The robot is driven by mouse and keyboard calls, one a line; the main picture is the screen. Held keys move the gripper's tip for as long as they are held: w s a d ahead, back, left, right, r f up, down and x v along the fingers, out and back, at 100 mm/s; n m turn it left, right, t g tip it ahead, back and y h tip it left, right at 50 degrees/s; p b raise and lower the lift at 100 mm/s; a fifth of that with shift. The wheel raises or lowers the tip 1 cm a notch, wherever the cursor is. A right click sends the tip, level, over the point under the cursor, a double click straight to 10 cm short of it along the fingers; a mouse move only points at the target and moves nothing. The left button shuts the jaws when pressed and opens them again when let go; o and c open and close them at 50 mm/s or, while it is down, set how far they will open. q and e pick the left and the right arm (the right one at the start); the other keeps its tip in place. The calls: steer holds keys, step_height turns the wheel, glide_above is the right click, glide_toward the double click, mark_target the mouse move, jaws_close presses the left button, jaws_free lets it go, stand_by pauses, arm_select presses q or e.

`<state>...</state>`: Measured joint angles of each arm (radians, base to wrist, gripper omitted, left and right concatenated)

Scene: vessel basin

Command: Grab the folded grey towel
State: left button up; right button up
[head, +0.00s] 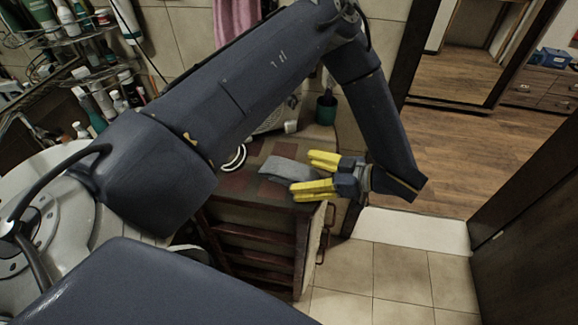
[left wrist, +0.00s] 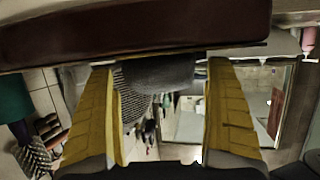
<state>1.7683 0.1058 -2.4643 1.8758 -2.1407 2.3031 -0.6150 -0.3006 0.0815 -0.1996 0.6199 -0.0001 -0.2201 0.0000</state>
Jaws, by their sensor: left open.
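The folded grey towel (head: 288,169) lies on the checkered top of a wooden cabinet (head: 245,181), near its right edge. My left gripper (head: 312,174) is open, with its yellow fingers pointing left toward the towel's right end. In the left wrist view the towel (left wrist: 157,74) shows between the tips of the two spread fingers of the gripper (left wrist: 165,75). I cannot tell whether the fingers touch it. My right gripper is not in view.
A dark green cup (head: 326,108) stands behind the towel. A white ring-like item (head: 235,157) lies to its left. Wire shelves with several bottles (head: 100,98) stand at the left. Open tiled floor (head: 385,270) lies to the right of the cabinet.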

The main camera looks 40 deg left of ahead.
arm_select(q)
steer(key=shift+s+a+f, duration=0.1)
steer(key=shift+a+f, duration=0.05)
steer(key=shift+a, duration=0.2)
steer(key=shift+c, duration=0.4)
steer(key=c, duration=1.2)
